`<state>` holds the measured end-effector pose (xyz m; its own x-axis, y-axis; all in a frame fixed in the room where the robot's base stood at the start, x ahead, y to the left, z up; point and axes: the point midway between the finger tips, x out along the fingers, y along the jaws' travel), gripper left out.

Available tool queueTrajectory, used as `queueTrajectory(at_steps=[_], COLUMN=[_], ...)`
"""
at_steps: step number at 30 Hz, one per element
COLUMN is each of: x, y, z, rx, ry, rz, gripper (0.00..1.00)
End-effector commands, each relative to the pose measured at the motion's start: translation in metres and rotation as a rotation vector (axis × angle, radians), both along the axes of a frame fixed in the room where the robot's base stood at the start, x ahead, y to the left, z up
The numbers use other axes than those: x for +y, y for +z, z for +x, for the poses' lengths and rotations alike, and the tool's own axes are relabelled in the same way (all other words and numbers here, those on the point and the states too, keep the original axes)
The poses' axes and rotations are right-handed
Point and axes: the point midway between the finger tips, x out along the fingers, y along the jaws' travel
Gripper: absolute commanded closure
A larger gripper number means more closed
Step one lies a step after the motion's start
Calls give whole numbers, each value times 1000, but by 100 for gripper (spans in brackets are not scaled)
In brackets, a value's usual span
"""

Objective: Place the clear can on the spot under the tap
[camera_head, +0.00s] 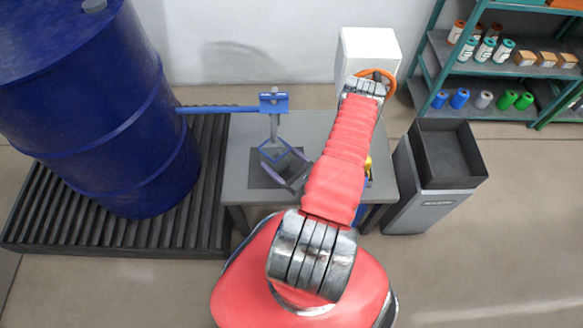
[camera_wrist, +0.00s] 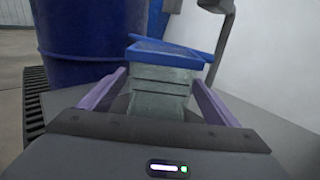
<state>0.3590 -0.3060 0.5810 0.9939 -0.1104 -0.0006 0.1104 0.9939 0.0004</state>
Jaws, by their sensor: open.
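The clear can (camera_wrist: 160,88) has a blue rim and stands upright between my purple fingers in the wrist view. Its blue square rim also shows in the head view (camera_head: 267,153), below the grey spout of the tap (camera_head: 275,125). The spot is a dark square (camera_head: 258,180) on the grey table, and the can appears to be over it; my gripper hides part of its base. My gripper (camera_head: 284,168) is open, with one finger on each side of the can. In the wrist view, gaps show beside the can.
A large blue drum (camera_head: 95,110) stands on a ribbed black pallet (camera_head: 120,225) to the left. A blue pipe (camera_head: 220,109) runs from it to the tap. A grey bin (camera_head: 425,190) stands right of the table (camera_head: 238,150). Shelves with small goods are at the back right.

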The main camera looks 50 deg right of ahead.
Motion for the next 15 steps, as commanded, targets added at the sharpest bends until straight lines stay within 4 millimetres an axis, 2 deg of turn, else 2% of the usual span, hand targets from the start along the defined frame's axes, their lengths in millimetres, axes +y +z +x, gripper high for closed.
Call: queueTrajectory(at_steps=[15], x=[5], y=[0], z=[-52], rx=[0], ry=[-4], rz=[1], gripper=[16])
